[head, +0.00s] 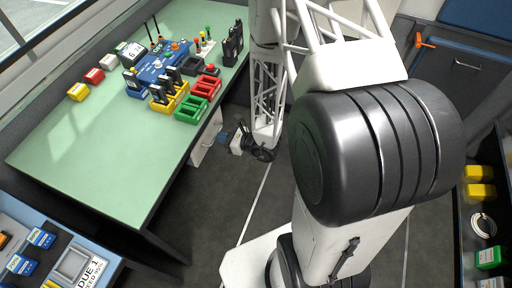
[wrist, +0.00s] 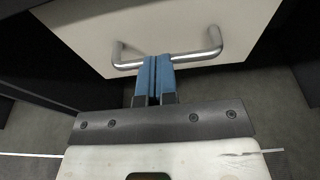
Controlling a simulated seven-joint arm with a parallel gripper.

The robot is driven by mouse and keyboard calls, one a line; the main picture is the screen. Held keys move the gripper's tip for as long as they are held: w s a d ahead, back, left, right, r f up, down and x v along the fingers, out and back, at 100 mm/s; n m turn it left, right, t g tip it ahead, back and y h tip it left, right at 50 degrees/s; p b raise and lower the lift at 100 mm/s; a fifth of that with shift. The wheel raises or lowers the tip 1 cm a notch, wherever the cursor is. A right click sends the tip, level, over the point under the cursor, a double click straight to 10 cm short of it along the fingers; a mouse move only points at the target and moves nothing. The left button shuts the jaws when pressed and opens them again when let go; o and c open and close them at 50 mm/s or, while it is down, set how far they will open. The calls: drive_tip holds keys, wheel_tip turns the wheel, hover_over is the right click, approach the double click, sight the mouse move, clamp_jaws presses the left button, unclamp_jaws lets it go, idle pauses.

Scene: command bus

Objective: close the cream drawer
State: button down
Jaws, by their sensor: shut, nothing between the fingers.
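The cream drawer (wrist: 170,25) fills the upper part of the wrist view, with a curved metal bar handle (wrist: 205,54) across its front. In the head view the drawer front (head: 205,140) shows small under the right side of the green table, partly hidden. My gripper (wrist: 156,58) is shut, its two blue fingers together and empty. Its fingertips are at the middle of the handle bar; I cannot tell whether they touch it. In the head view my gripper (head: 224,138) is next to the drawer front. How far the drawer stands out is hard to tell.
The green table (head: 95,150) above the drawer holds green trays (head: 192,108), a red tray (head: 207,86), a blue device (head: 160,65) and small coloured blocks. A blue-topped desk (head: 45,225) stands at lower left. The grey floor (head: 225,190) beside the table is clear.

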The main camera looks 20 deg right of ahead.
drive_tip(key=shift+w+a+r, duration=0.1)
drive_tip(key=shift+w+a, duration=0.1)
drive_tip(key=shift+w, duration=0.15)
drive_tip(key=shift+s+d, duration=0.15)
drive_tip(key=v, duration=1.4)
idle(0.5)
drive_tip(key=shift+s+d, duration=0.1)
drive_tip(key=shift+s, duration=0.05)
idle(0.5)
drive_tip(key=s+a+r+n+g, duration=0.2)
drive_tip(key=a+r+n+g, duration=0.25)
drive_tip(key=r+n, duration=0.4)
drive_tip(key=s+a+r+n+g, duration=0.2)
drive_tip(key=a+r+n+g, duration=0.3)
drive_tip(key=r, duration=0.6)
drive_tip(key=s+d+r+n+h, duration=0.1)
drive_tip(key=s+r+n+h, duration=0.2)
drive_tip(key=r, duration=0.3)
drive_tip(key=s+d+r+n+h, duration=0.1)
drive_tip(key=s+r+n+h, duration=0.3)
drive_tip(key=r+n, duration=0.2)
drive_tip(key=s+d+r+n+t+h, duration=0.1)
drive_tip(key=s+d+r+n+h, duration=0.1)
drive_tip(key=r, duration=0.6)
drive_tip(key=shift+s+r+n+h, duration=0.15)
drive_tip(key=shift+s+n+h, duration=0.5)
drive_tip(key=shift+n+h, duration=0.5)
